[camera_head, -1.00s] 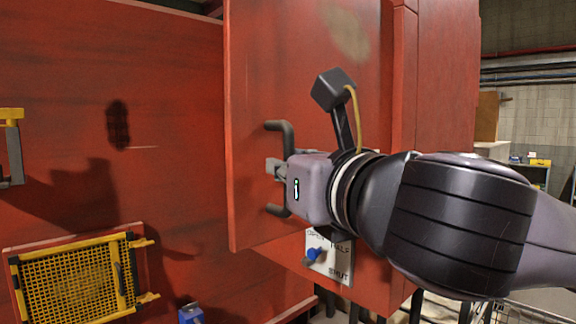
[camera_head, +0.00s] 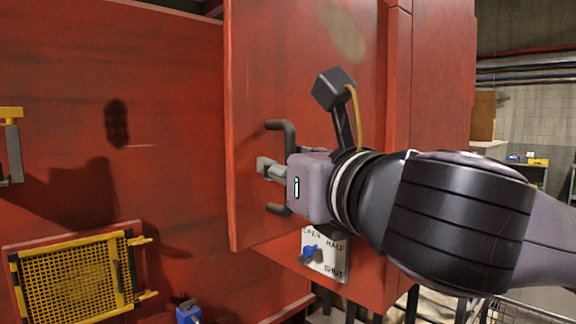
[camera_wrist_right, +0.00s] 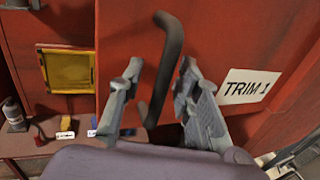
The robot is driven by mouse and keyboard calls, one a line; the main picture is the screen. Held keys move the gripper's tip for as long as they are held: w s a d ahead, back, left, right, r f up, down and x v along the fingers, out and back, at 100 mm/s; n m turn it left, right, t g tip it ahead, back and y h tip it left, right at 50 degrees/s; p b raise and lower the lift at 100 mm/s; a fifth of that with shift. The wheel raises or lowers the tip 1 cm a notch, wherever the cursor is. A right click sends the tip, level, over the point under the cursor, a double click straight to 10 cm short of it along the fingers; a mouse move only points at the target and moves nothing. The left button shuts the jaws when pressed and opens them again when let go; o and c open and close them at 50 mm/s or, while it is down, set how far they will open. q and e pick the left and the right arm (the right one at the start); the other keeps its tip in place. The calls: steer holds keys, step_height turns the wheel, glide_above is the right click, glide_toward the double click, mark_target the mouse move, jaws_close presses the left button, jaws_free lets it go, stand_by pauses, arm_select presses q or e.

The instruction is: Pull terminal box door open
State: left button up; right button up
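The red terminal box door (camera_head: 265,60) stands out in front of the red wall, its left edge free; whether it is ajar is hard to tell. Its dark bar handle (camera_head: 288,138) is near that left edge. My right gripper (camera_head: 264,168) is at the handle. In the right wrist view the handle (camera_wrist_right: 170,50) runs between the two spread fingers of my right gripper (camera_wrist_right: 158,78), with a visible gap on both sides. The door (camera_wrist_right: 225,35) also shows there, with a white "TRIM 1" label (camera_wrist_right: 247,86). My left gripper is not in view.
Below the door is a white plate (camera_head: 333,260) marked OPEN, HALF and SHUT with a blue knob (camera_head: 311,253). A yellow mesh guard (camera_head: 70,278) is on the wall at lower left, and a blue part (camera_head: 188,313) is at the bottom. Space left of the door is clear.

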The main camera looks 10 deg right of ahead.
steer(key=v, duration=1.2)
steer(key=shift+w, duration=0.1)
